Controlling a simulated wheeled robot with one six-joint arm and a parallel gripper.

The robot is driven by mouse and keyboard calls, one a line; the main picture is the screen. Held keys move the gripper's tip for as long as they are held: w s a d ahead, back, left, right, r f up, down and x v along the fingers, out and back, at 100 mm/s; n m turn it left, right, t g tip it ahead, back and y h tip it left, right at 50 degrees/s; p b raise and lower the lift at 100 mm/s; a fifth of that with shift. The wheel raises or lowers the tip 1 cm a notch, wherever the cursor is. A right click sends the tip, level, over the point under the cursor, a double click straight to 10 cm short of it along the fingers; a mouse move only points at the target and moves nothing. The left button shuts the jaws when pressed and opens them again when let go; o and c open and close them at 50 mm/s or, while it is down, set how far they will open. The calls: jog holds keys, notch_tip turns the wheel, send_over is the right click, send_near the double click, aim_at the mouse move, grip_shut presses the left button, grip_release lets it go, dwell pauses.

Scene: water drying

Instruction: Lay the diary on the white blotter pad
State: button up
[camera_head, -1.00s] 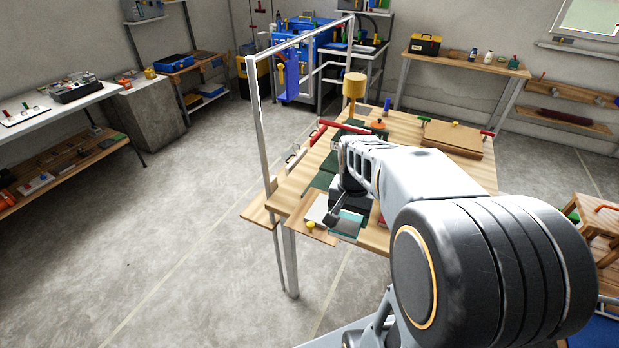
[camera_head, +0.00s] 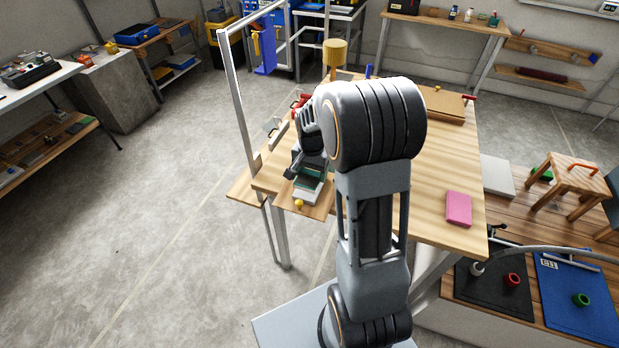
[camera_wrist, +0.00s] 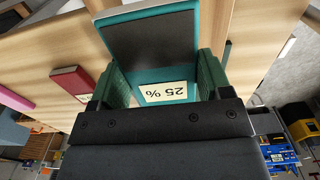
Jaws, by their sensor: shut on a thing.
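The diary (camera_head: 309,186) is a teal, book-like thing with a dark grey panel. In the wrist view the diary (camera_wrist: 158,38) sits between the dark green finger pads and bears a white "25 %" label. My gripper (camera_wrist: 163,82) is shut on it. In the head view my gripper (camera_head: 311,166) is partly hidden by my arm.
A metal frame (camera_head: 240,100) rises at the table's left edge. A pink block (camera_head: 458,208) lies at the right, with bare tabletop around it. A red book (camera_wrist: 70,82) shows in the wrist view.

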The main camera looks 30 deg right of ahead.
aim_at(310, 179)
jog(key=shift+w+f, duration=0.35)
jog(key=shift+f, duration=1.65)
jog(key=shift+f, duration=0.1)
jog(key=shift+f, duration=0.15)
jog(key=o, duration=0.9)
jog(key=shift+o, duration=0.2)
